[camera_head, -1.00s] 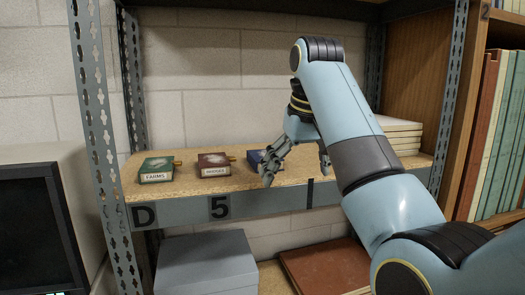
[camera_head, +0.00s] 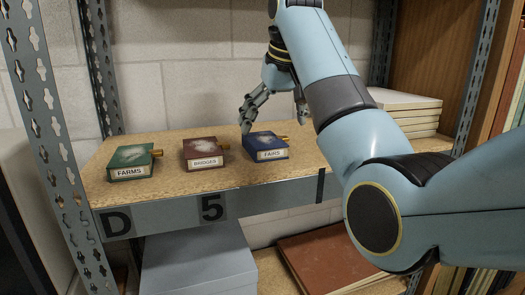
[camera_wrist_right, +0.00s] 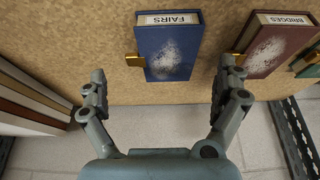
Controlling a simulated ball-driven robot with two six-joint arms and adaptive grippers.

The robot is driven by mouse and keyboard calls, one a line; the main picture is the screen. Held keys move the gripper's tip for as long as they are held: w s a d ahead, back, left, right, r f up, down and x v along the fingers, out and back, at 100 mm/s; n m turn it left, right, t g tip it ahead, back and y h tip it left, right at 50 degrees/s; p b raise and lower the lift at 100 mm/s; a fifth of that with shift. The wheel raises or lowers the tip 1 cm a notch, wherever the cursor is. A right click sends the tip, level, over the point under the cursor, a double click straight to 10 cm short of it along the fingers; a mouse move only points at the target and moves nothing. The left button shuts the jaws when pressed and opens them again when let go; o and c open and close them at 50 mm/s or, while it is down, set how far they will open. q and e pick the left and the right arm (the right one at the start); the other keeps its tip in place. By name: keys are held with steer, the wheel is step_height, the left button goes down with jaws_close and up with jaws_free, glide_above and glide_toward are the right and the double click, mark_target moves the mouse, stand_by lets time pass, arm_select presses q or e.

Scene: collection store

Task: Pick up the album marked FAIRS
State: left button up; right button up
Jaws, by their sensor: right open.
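The blue album marked FAIRS (camera_head: 266,147) lies on the shelf board, right of the other two albums, with a brass clasp at its right side. In the right wrist view the FAIRS album (camera_wrist_right: 167,52) lies ahead of the fingers, its label upside down. My right gripper (camera_head: 274,118) is open and empty, above and behind this album in the head view. In the right wrist view its spread fingers (camera_wrist_right: 163,90) stand to either side below the album, apart from it. My left gripper is not in view.
A red BRIDGES album (camera_head: 203,153) and a green FARMS album (camera_head: 131,163) lie to the left on the shelf (camera_head: 165,183). A stack of pale books (camera_head: 405,110) stands right. Metal uprights (camera_head: 50,110) frame the shelf. A grey box (camera_head: 198,262) sits below.

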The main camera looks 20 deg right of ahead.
mark_target(269, 139)
steer(key=shift+w+f, duration=0.2)
steer(key=shift+f, duration=0.05)
steer(key=p+x, duration=0.2)
steer(key=x, duration=0.2)
steer(key=shift+w+f, duration=0.1)
steer(key=shift+w, duration=0.1)
steer(key=shift+w+f, duration=0.15)
steer(key=shift+f, duration=0.2)
steer(key=shift+w+f, duration=0.1)
steer(key=shift+c, duration=1.4)
steer(key=c, duration=0.7)
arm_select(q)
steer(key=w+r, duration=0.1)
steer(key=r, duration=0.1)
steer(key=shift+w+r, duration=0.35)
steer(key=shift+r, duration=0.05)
arm_select(e)
steer(key=shift+c, duration=0.3)
